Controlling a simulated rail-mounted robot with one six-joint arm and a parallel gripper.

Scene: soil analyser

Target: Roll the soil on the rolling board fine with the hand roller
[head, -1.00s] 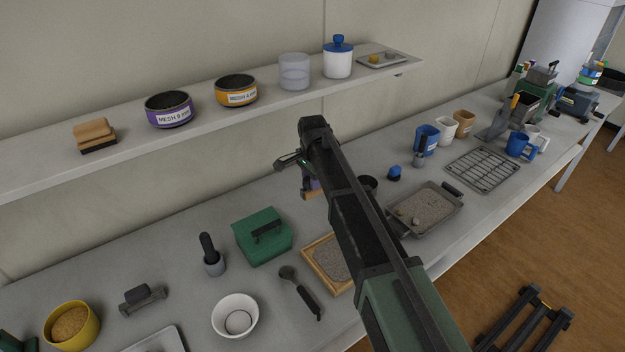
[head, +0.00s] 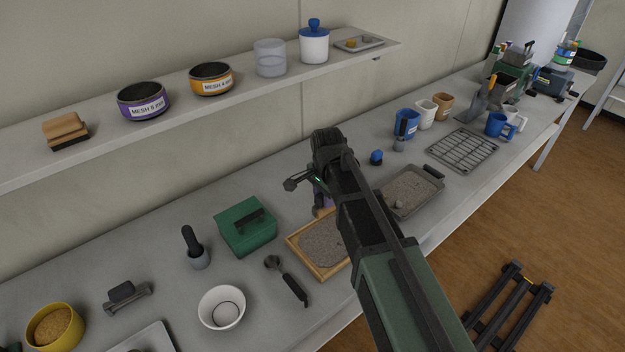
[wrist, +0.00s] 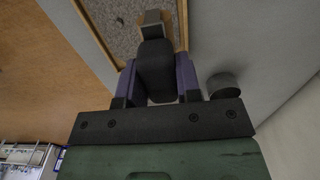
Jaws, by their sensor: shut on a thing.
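The rolling board (head: 296,243) is a wooden-framed tray of grey-brown soil (head: 321,241) on the bench, partly hidden by my arm. My gripper (head: 322,200) is over the far edge of this board in the head view. In the wrist view, its purple fingers (wrist: 156,76) are shut on the black handle of a tool, which I take to be the hand roller (wrist: 155,60). A grey part of it shows beyond the handle, over the soil (wrist: 118,22). I cannot tell whether it touches the soil.
A green box (head: 246,231), a spoon-like tool (head: 288,281) and a white bowl (head: 221,308) are left of the board. A soil tray (head: 411,194) and a wire rack (head: 462,149) are right. A dark cylinder (wrist: 222,86) stands close to my gripper. A shelf (head: 225,108) runs behind.

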